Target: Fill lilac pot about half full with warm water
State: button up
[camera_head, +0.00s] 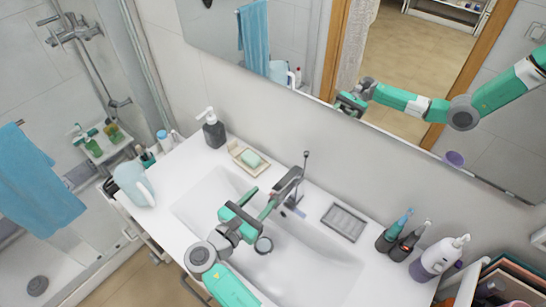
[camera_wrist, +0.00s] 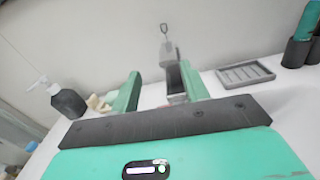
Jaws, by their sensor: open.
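My gripper (camera_head: 260,202) is open and empty over the back of the white sink basin (camera_head: 195,207), close to the grey faucet (camera_head: 288,182). In the wrist view the faucet (camera_wrist: 171,52) stands ahead, with its lower part showing between my two fingertips (camera_wrist: 160,88). I cannot tell whether the fingers touch it. A thin upright lever with a loop (camera_wrist: 164,30) rises from the faucet. No running water is visible.
A grey soap dispenser (camera_head: 213,130) and soap dish (camera_head: 247,158) stand behind the sink's left side. A grey ridged tray (camera_head: 343,222) lies right of the faucet. Toothbrush cups (camera_head: 397,242) and a pump bottle (camera_head: 438,260) stand further right. A pale blue jug (camera_head: 132,184) is far left.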

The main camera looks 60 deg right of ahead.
aim_at(291, 174)
jog(key=shift+n, duration=0.3)
jog(key=x, duration=0.5)
jog(key=s+x, duration=0.1)
jog(key=x, duration=0.2)
jog(key=shift+s+d+f, duration=0.1)
jog(key=shift+s+f, duration=0.05)
jog(key=shift+f, duration=0.1)
jog(key=shift+c, duration=0.4)
